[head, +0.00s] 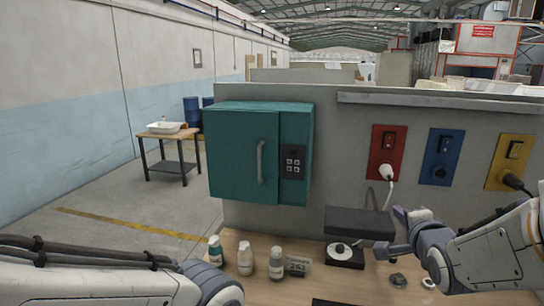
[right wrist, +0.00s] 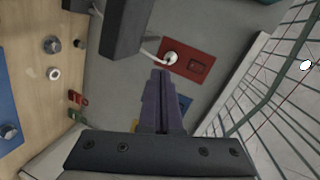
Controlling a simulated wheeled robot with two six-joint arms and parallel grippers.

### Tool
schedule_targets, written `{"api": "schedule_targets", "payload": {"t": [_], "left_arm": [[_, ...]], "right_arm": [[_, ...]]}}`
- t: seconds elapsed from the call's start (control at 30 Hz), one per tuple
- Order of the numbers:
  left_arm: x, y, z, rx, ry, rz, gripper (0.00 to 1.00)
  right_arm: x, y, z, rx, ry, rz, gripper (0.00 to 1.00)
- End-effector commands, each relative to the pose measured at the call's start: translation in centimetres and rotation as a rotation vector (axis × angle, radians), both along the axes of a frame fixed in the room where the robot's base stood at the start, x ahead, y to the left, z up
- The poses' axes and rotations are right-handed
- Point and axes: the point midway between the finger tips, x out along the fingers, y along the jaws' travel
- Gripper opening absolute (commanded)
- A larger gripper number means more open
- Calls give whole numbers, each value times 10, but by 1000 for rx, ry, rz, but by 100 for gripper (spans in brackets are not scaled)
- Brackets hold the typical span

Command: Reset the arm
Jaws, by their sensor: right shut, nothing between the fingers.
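My right gripper (head: 382,251) is over the right part of the wooden workbench, just right of a dark box-shaped device. Its purple-grey fingers (right wrist: 160,78) are together and empty in the right wrist view. My right arm (head: 490,252) comes in from the right edge. My left arm (head: 110,280) lies along the bottom left; its gripper is not in view.
The dark device (head: 358,222) stands close to the right fingers. Three bottles (head: 246,258) stand on the workbench (head: 310,285). A teal cabinet (head: 240,155) is shut on the wall. Red (head: 380,142), blue (head: 441,150) and yellow (head: 508,160) panels are right.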

Motion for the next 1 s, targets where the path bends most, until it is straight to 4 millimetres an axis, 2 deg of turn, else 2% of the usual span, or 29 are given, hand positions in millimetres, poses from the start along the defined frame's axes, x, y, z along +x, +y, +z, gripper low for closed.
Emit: {"api": "schedule_targets", "payload": {"t": [0.17, 0.27, 0.33, 0.43, 0.5, 0.6, 0.7, 0.8, 0.9, 1.0], "left_arm": [[0, 0, -1, 1, 1, 0, 50], [0, 0, -1, 1, 1, 0, 50], [0, 0, -2, 1, 1, 0, 50], [0, 0, -2, 1, 1, 0, 50], [0, 0, -3, 1, 1, 0, 50], [0, 0, -3, 1, 1, 0, 50], [0, 0, -4, 1, 1, 0, 50], [0, 0, -4, 1, 1, 0, 50], [0, 0, -4, 1, 1, 0, 50], [0, 0, -4, 1, 1, 0, 50]], "right_arm": [[-8, 49, -30, -153, 179, 144, 0], [-21, 84, -50, -270, 302, 268, 0], [-38, 113, -67, -375, 402, 394, 0], [-80, 162, -94, -568, 564, 656, 0], [-120, 192, -111, -714, 667, 882, 0], [-180, 220, -126, -896, 770, 1201, 0], [-230, 232, -133, -1030, 824, 1474, 0], [-264, 236, -135, -1113, 847, 1666, 0], [-280, 235, -135, -1151, 856, 1765, 0], [-285, 235, -135, -1160, 859, 1790, 0]]}}
